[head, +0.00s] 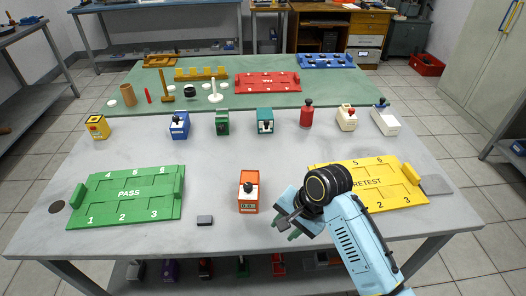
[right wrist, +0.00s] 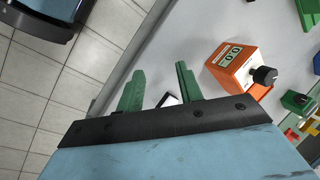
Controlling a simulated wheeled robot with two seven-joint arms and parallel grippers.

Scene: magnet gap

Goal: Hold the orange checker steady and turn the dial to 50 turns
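The orange checker (head: 248,203) stands upright near the front middle of the grey table, with a black dial (head: 251,188) and a small display. In the right wrist view the orange checker (right wrist: 228,72) is at the upper right, beyond the fingers, with its dial (right wrist: 265,75) pointing right; the display seems to read 00. My right gripper (head: 289,231) is low over the table's front, right of the checker and apart from it. In the wrist view its green fingers (right wrist: 160,72) are spread with nothing gripped. My left gripper is not in view.
A small dark block (head: 204,220) lies left of the checker. The green PASS tray (head: 128,211) is at left, the yellow RETEST tray (head: 400,197) at right, partly behind my arm. Several coloured devices, including a green one (head: 222,123), line the back. The table between is clear.

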